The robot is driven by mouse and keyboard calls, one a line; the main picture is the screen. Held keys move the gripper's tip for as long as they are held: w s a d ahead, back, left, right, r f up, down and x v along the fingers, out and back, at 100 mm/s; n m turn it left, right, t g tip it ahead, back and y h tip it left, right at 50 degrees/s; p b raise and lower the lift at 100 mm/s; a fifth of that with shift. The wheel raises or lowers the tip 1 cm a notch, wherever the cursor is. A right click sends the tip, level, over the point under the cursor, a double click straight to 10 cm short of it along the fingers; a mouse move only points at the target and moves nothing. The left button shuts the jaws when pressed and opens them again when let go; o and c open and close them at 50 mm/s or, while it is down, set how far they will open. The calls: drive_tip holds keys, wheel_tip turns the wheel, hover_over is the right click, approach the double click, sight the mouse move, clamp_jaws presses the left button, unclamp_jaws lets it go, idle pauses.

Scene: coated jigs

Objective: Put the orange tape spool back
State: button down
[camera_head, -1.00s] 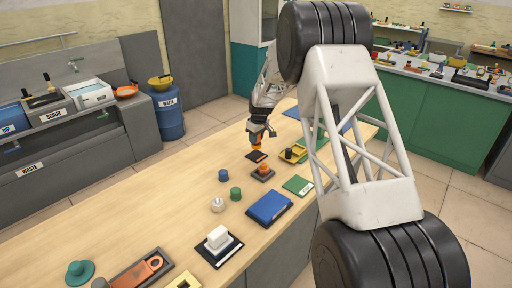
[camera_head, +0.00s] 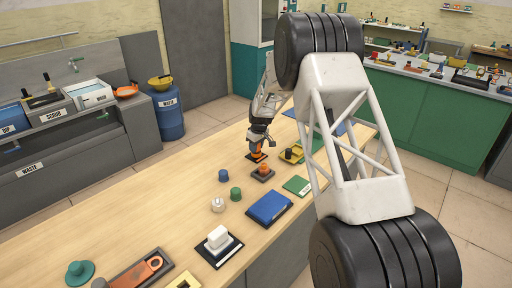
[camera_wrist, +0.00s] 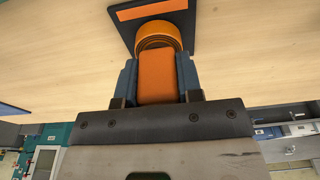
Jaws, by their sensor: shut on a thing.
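The orange tape spool (camera_wrist: 157,40) is between the fingers of my gripper (camera_wrist: 157,75) in the wrist view, with an orange block-like part (camera_wrist: 157,80) filling the space between them. A dark mat with an orange patch (camera_wrist: 152,10) lies at the spool's far end. In the head view my gripper (camera_head: 257,146) points down over this dark mat (camera_head: 256,156), and the spool shows small and orange under it. The spool is at or just above the mat; I cannot tell whether it touches.
A dark holder with an orange piece (camera_head: 263,172) and a yellow tray (camera_head: 292,153) stand close to the right. Blue (camera_head: 223,175) and green (camera_head: 235,193) round pieces stand nearer the camera.

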drive_tip(key=shift+f, duration=0.1)
drive_tip(key=c, duration=0.8)
unclamp_jaws()
drive_tip(key=shift+f, duration=0.1)
drive_tip(key=shift+s+d+r, duration=0.1)
drive_tip(key=shift+d+r, duration=0.05)
drive_tip(key=shift+r, duration=1.15)
drive_tip(key=shift+s+d+r, duration=0.1)
drive_tip(key=shift+s+r, duration=0.05)
drive_tip(key=shift+r, duration=1.1)
drive_tip(key=shift+s+d+r, duration=0.1)
drive_tip(key=shift+d+r, duration=0.05)
drive_tip(key=shift+r, duration=1.15)
